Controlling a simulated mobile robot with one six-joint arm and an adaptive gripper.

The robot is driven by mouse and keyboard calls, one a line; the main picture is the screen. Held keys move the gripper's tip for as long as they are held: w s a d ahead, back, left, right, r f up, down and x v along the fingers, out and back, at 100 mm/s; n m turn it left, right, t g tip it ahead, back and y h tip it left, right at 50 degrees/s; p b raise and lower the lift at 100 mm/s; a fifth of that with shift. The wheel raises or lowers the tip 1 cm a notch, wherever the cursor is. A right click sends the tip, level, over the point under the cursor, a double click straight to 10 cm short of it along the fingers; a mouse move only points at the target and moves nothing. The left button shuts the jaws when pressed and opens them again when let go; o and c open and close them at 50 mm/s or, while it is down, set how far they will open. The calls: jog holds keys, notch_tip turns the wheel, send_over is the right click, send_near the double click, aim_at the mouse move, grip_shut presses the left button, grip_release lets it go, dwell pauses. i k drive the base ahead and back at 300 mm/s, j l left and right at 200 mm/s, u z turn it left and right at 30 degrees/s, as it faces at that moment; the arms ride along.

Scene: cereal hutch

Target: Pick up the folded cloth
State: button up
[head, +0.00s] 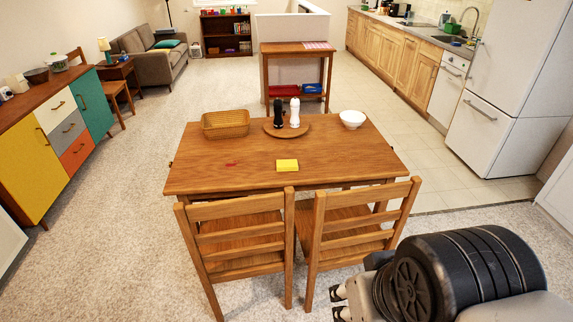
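A flat red-and-white piece (319,45) lies on the right of the narrow console table's top, at the back of the head view; it looks like a folded cloth. A small yellow flat block (287,165) lies near the front middle of the dining table; I cannot tell whether it is cloth or a sponge. My gripper (337,302) is at the bottom, right of centre, in front of the right chair. Its two dark fingertips show apart, with nothing seen between them. It is far from the console and below the dining table's front edge.
The dining table (365,166) holds a wicker basket (226,124), a round board (271,131) with black and white mills, a white bowl (352,118) and a small red item (231,164). Two chairs (245,240) block its front. Carpet on the left is clear.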

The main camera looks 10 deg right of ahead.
aim_at(282, 166)
jog(key=i+j, duration=0.2)
jog(key=i, duration=0.4)
jog(key=i+j, duration=0.15)
jog(key=i, duration=0.4)
jog(key=i+j, duration=0.2)
jog(key=i, duration=0.4)
